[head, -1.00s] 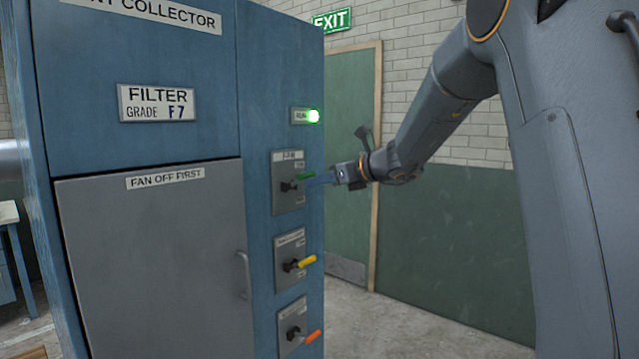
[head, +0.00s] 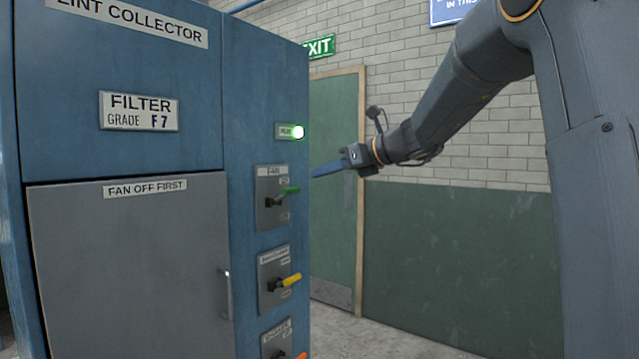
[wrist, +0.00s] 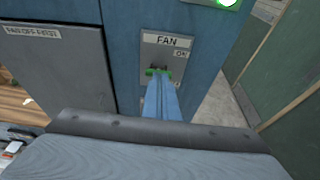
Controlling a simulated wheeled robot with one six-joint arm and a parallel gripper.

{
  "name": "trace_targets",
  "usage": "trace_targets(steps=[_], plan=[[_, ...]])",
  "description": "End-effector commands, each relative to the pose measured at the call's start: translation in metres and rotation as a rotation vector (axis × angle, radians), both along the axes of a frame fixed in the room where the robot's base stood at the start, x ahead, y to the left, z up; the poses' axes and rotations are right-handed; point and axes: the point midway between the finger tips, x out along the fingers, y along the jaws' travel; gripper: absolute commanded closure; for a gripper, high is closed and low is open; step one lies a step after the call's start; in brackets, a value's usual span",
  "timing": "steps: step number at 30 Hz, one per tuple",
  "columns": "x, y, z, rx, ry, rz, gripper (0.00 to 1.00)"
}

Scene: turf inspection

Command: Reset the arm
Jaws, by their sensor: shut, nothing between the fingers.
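My gripper (head: 328,169) is shut and empty, its blue fingers pointing left toward the lint collector cabinet (head: 120,60). In the head view it hangs apart from the cabinet, to the right of and slightly above the green-handled fan switch (head: 288,190). In the wrist view my blue fingers (wrist: 160,98) overlap the lower part of the fan switch's plate (wrist: 168,52), and the green handle (wrist: 152,71) shows just beyond their tips.
Below the fan switch are a yellow-handled switch (head: 290,280) and an orange-handled one (head: 296,356). A green lamp (head: 298,132) is lit above. A grey door (head: 130,270) with a handle fills the cabinet's lower left. A green door (head: 335,230) and brick wall (head: 450,140) stand behind.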

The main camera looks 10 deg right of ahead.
Motion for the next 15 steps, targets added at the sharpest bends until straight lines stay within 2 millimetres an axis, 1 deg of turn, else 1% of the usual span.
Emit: trace_targets(steps=[8,10,11,13,14,15], plan=[[0.0,0.001,0.0,0.0,0.001,0.001,1.0],[-0.001,0.001,-0.003,-0.01,0.002,0.004,1.0],[-0.002,0.002,-0.007,-0.022,0.003,0.008,1.0],[-0.007,0.005,-0.023,-0.077,0.006,0.026,1.0],[-0.011,0.007,-0.034,-0.113,0.007,0.039,1.0],[-0.018,0.01,-0.052,-0.173,0.008,0.063,1.0]])
